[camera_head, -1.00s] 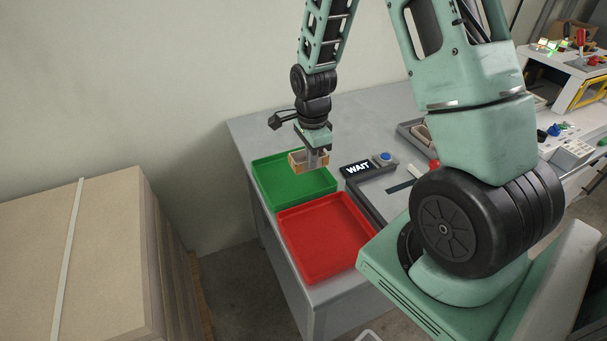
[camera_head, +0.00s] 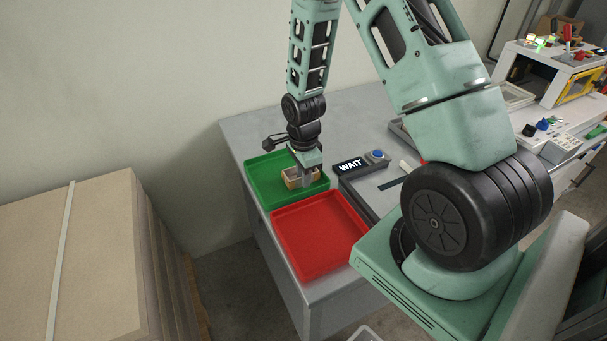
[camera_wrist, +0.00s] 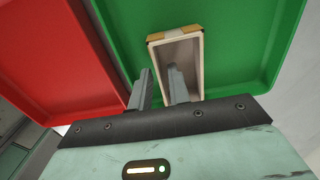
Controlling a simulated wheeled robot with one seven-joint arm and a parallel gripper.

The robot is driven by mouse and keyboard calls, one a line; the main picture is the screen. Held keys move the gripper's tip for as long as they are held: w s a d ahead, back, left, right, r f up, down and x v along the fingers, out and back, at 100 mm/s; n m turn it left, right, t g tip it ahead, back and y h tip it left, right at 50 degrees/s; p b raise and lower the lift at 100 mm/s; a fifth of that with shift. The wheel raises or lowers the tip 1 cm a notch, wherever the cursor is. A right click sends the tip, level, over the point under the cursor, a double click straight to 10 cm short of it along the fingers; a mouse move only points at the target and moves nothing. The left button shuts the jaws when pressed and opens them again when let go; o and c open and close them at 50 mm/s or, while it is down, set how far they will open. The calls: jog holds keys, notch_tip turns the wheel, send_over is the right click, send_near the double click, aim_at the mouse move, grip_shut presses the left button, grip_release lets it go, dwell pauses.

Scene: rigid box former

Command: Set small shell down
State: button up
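The small shell (camera_head: 291,177), an open-topped box with pale inner walls and tan-orange outside, is at the green tray's floor, upright. It also shows in the wrist view (camera_wrist: 194,52). My gripper (camera_head: 303,181) points down at it. In the wrist view my gripper (camera_wrist: 160,72) has one finger inside the shell and one outside its left wall. The fingers stand apart with a gap wider than the thin wall, so it looks open around that wall. The green tray (camera_head: 260,184) is under the shell. The exact contact under the shell is hidden.
A red tray (camera_head: 318,235) adjoins the green tray on the grey table (camera_head: 238,135). A stack of cardboard sheets (camera_head: 70,260) is at left. The green tray has free floor around the shell.

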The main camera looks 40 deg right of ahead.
notch_tip(320, 180, up, 12)
jog(key=s+a+r+n, duration=0.3)
jog(key=s+a+n, duration=0.1)
jog(key=a+n, duration=0.4)
jog(key=s+a+r+n, duration=0.3)
jog(key=a+n, duration=0.4)
jog(key=a, duration=0.4)
jog(key=s+a+r+n, duration=0.3)
jog(key=s+a+n, duration=0.5)
jog(key=s+n, duration=0.5)
jog(key=shift+s+r+n+y+b, duration=0.2)
jog(key=shift+s+n+y+b, duration=0.1)
jog(key=shift+n+b, duration=0.15)
